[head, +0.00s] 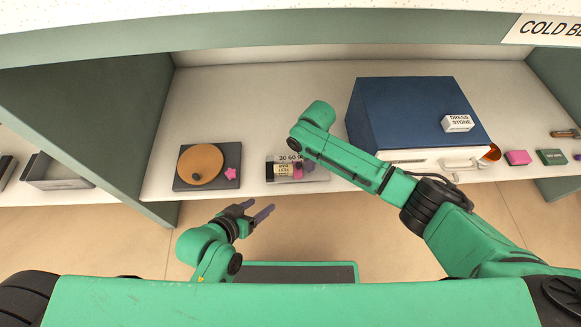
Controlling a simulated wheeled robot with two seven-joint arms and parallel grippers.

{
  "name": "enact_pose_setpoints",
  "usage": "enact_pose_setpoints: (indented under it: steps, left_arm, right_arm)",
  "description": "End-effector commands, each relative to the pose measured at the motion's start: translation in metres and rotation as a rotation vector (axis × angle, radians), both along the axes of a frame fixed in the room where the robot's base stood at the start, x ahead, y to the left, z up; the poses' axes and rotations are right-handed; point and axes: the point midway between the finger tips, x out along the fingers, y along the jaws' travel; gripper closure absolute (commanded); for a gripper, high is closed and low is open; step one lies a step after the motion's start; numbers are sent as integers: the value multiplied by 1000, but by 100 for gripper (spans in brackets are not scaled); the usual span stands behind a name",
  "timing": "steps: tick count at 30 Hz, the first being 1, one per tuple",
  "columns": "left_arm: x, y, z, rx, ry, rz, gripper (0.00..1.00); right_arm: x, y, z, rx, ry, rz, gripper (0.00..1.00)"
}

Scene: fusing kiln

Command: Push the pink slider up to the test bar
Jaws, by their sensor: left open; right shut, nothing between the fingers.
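The pink slider (298,172) sits on a small grey gauge (316,175) marked 30, 60, 90, at the shelf's front. A cream block with upside-down dark lettering, seemingly the test bar (284,169), lies just left of the slider with a dark end block beyond it. Whether slider and bar touch is too small to tell. My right arm crosses over the gauge's right side and hides part of it; its fingers do not show. My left gripper (251,211) is open and empty, in front of the shelf, lower left of the gauge.
A dark plate (208,184) with an orange disc and a pink star lies left of the gauge. A blue kiln box (400,110) with a white front stands right, a dress stone block (457,123) on it. Pink and green blocks lie further right. Shelf behind the gauge is clear.

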Motion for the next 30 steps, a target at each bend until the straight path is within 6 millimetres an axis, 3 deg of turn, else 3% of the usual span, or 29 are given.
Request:
enact_pose_setpoints:
  steps: [11,30]
  left_arm:
    - [-10,39,23,152,197,-8,34]
    - [-37,83,50,291,421,15,34]
  right_arm:
    - [0,0,20,-1,1,0,100]
    - [0,0,36,1,1,-1,100]
